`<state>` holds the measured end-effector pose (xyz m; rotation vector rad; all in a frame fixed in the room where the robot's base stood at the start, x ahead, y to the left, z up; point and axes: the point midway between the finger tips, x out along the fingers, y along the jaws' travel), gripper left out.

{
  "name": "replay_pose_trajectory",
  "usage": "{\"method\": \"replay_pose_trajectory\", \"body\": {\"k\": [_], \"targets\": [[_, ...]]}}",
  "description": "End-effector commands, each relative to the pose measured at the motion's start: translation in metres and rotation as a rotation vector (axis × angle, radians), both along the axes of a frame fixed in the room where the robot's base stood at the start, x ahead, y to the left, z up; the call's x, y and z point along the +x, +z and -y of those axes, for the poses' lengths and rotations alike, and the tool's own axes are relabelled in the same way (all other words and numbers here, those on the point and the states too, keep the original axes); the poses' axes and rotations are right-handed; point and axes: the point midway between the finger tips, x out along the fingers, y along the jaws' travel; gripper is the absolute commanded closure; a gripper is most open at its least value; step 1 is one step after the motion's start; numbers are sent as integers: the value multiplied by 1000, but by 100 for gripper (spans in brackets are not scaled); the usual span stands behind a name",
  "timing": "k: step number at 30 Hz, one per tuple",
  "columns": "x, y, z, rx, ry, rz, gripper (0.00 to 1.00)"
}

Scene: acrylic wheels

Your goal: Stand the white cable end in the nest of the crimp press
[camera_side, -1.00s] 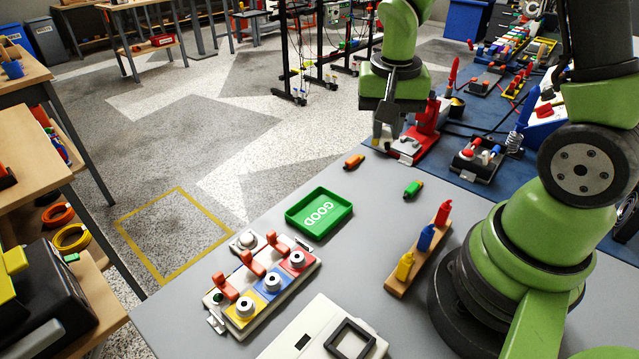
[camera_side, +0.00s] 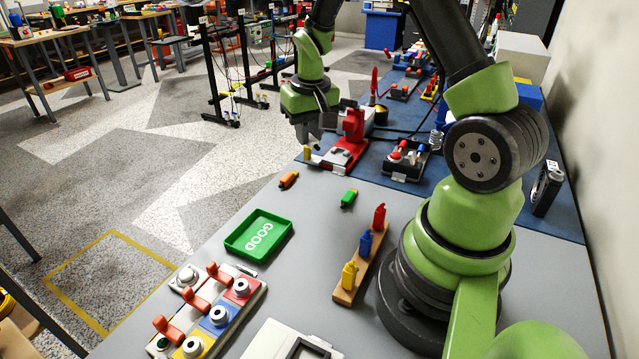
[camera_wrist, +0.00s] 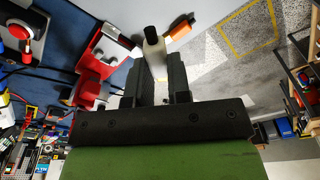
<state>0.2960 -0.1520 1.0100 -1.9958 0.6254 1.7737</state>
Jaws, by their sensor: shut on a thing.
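My gripper (camera_side: 308,133) is at the far end of the grey table, just left of the red crimp press (camera_side: 353,125). In the wrist view its dark fingers (camera_wrist: 158,76) are shut on the white cable end (camera_wrist: 154,50), a pale cylinder with a dark grey tip pointing away from me. In the side view a small pale yellowish piece (camera_side: 307,153) shows just below the fingers, and I cannot tell for sure that it is the same part. The press, left of the fingers in the wrist view (camera_wrist: 103,48), stands apart from the cable end. Its nest is not clear.
An orange cable end (camera_side: 288,180) and a green one (camera_side: 348,198) lie on the table. Nearer are a green GOOD tray (camera_side: 258,252), a wooden rack (camera_side: 345,297) with coloured bottles, and a clamp fixture (camera_side: 240,312). A black switch box (camera_side: 405,168) stands right of the press.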

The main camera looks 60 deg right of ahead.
Motion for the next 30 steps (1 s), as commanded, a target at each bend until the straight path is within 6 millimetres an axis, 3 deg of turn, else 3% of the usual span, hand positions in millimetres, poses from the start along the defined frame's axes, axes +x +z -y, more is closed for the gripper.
{"method": "replay_pose_trajectory", "body": {"k": [3, 7, 12, 24, 30], "targets": [[-7, -14, 32, 1, -118, -2, 100], [-12, -27, 46, 2, -172, -3, 100], [-13, -60, 47, 4, -180, -4, 100], [-12, -113, 46, 4, -177, -3, 100], [-12, -120, 47, 2, -177, 2, 100]]}}
